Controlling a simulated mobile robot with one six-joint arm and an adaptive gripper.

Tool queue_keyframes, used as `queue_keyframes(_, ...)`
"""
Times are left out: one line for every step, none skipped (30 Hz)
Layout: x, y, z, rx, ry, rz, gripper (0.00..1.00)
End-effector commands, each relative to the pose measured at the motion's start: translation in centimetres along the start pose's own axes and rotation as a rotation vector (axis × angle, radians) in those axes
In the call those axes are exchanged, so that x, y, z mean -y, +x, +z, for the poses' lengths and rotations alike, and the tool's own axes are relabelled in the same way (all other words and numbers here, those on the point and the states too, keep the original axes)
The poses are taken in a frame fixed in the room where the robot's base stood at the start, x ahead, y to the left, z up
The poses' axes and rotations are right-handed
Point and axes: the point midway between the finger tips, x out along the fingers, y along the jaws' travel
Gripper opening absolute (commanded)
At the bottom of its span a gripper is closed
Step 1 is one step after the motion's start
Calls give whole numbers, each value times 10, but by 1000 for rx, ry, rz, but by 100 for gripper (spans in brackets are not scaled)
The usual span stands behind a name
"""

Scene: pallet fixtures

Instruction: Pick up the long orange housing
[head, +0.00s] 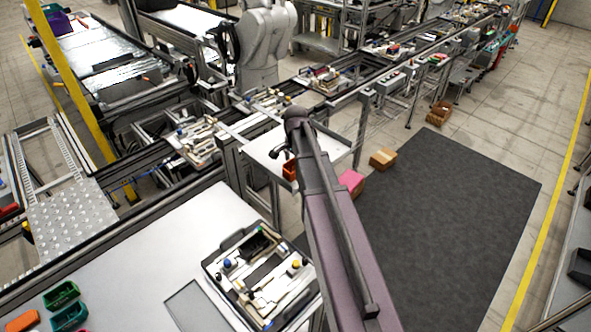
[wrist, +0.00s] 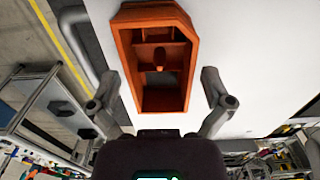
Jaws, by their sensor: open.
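The long orange housing (wrist: 128,52) shows in the wrist view as a hollow box with an open face and inner ribs, on or over a white surface. My gripper (wrist: 160,78) is open, with one finger on each side of the housing's lower part. A gap shows between each finger and the housing, and nothing is gripped.
A black tray of parts (head: 212,268) stands on the near bench. Green bins (head: 62,295) and an orange bin (head: 22,320) are at lower left. Cardboard boxes (head: 383,158) and a pink box (head: 351,183) lie beyond my arm. The dark floor mat (head: 450,210) is clear.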

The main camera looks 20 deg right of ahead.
Motion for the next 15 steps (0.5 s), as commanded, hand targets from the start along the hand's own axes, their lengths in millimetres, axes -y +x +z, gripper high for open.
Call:
queue_keyframes(0,0,0,0,0,0,100)
queue_keyframes(0,0,0,0,0,0,100)
queue_keyframes(0,0,0,0,0,0,100)
queue_keyframes(0,0,0,0,0,0,100)
queue_keyframes(0,0,0,0,0,0,100)
queue_keyframes(0,0,0,0,0,0,100)
queue_keyframes(0,0,0,0,0,0,100)
queue_keyframes(0,0,0,0,0,0,91)
queue_keyframes(0,0,0,0,0,0,79)
queue_keyframes(0,0,0,0,0,0,70)
queue_keyframes(0,0,0,0,0,0,61)
queue_keyframes(0,0,0,0,0,0,50)
queue_keyframes(0,0,0,0,0,0,41)
queue_keyframes(0,0,0,0,0,0,32)
queue_keyframes(0,0,0,0,0,0,23)
